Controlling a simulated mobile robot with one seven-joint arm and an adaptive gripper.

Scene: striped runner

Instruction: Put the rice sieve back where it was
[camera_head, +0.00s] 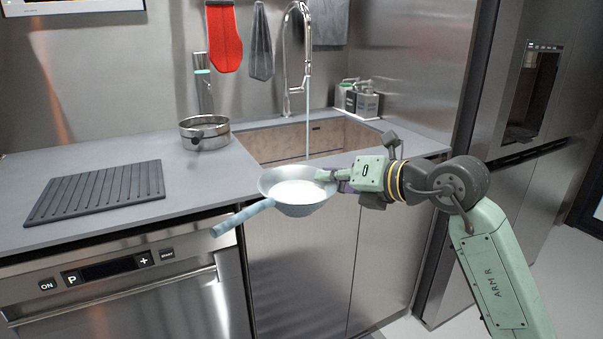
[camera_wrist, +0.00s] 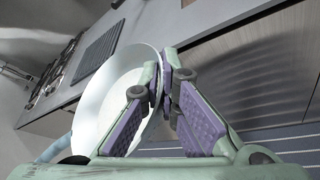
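The rice sieve (camera_head: 295,194) is a pale grey-blue bowl with a long handle that points to the lower left. It is held in the air in front of the counter's front edge, near the sink. My gripper (camera_head: 333,174) is at the right side of its rim. In the wrist view the sieve's white inside (camera_wrist: 108,95) fills the left middle, and the purple-padded fingers of my gripper (camera_wrist: 168,58) lie on either side of the rim, pinching it. Part of the rim is hidden behind the fingers.
A sink (camera_head: 318,138) with a tall tap (camera_head: 307,60) lies behind the sieve. A steel pot (camera_head: 205,133) and a dark ribbed mat (camera_head: 98,190) stand on the counter (camera_head: 190,178) to the left. A red mitt (camera_head: 223,38) hangs on the wall.

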